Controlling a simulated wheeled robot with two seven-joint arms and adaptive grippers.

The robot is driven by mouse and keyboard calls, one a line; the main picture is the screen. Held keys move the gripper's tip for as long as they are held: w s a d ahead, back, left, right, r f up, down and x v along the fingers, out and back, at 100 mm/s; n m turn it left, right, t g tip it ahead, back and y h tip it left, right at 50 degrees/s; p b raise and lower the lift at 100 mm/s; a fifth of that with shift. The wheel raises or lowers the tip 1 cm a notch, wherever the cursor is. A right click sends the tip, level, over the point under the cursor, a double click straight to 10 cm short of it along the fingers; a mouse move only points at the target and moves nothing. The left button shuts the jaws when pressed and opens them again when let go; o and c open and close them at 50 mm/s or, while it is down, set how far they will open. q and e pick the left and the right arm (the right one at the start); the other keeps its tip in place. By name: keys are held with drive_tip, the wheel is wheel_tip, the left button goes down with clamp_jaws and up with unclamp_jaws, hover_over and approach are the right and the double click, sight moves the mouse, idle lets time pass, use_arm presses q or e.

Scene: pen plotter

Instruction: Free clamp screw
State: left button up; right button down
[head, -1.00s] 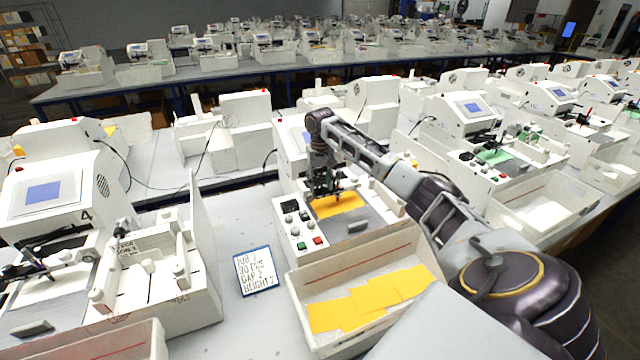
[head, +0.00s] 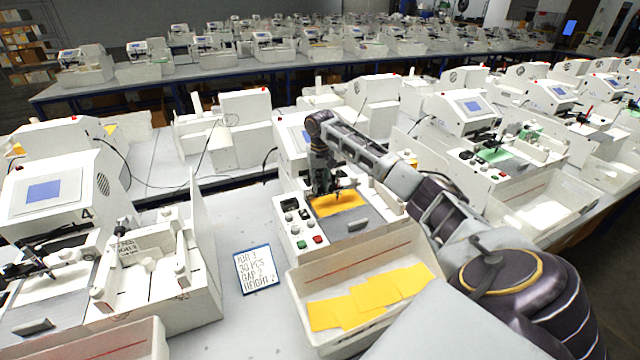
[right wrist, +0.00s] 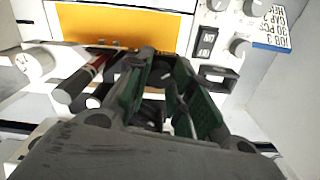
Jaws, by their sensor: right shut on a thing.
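The pen plotter (head: 291,160) at the middle of the head view has a yellow card (head: 346,204) on its bed. My right gripper (head: 326,190) is over that card, at the plotter's pen carriage. In the right wrist view its green-padded fingers (right wrist: 163,72) are shut on a small dark part at the carriage, apparently the clamp screw, mostly hidden between them. My left gripper is not in view.
A control panel with knobs (head: 292,217) and a red button (head: 318,239) is left of the bed. A white tray (head: 345,271) with yellow cards is in front. A job card (head: 255,270) lies on the table at left. Another plotter (head: 45,195) stands further left.

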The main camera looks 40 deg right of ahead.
drive_tip(key=shift+n, duration=0.5)
drive_tip(key=n, duration=0.3)
drive_tip(key=shift+n, duration=0.4)
drive_tip(key=n, duration=1)
drive_tip(key=shift+r, duration=0.1)
drive_tip(key=shift+n, duration=2.5)
drive_tip(key=c, duration=1.2)
unclamp_jaws()
